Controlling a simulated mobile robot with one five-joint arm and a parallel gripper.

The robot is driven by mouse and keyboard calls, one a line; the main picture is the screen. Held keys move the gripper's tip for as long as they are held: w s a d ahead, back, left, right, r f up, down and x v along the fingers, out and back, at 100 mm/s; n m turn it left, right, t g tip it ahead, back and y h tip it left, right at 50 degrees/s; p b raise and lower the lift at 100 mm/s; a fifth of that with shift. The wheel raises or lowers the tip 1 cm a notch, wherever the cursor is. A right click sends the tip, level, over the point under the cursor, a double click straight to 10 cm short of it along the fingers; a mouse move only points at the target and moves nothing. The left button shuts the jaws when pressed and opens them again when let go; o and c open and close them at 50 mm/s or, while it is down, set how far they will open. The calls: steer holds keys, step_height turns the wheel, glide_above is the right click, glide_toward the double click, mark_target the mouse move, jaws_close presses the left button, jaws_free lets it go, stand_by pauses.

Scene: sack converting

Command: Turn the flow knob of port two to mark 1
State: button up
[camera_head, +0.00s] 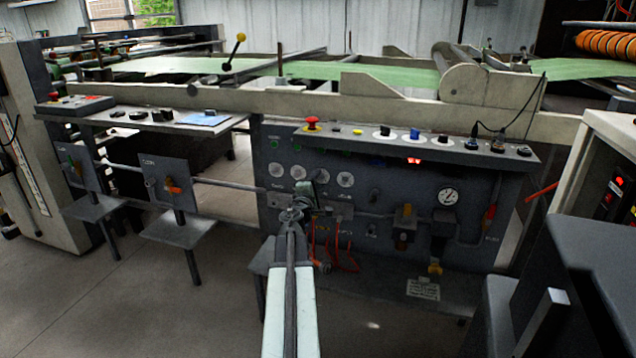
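A dark control panel (390,240) faces me under the sack machine. A row of pale round dials (297,171) runs along its upper left, and I cannot read their labels or marks. I cannot tell which control is the flow knob of port two. My gripper (308,196) is at the end of my arm, in front of the panel's left part, just below the dials. It hides part of the panel there. Its fingers are too small and dark to show whether they are open or shut, or whether they touch anything.
Orange cables (345,258) hang beside my arm. A pressure gauge (448,197) and an orange-red handle (489,218) are farther right. A shelf (440,146) with knobs and a red button juts out above. Two bracketed valve plates (168,184) stand left. Floor at lower left is clear.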

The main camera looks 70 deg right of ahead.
steer(key=a, duration=0.7)
steer(key=shift+s+a+f, duration=0.15)
steer(key=shift+s+a, duration=0.1)
steer(key=shift+a, duration=0.15)
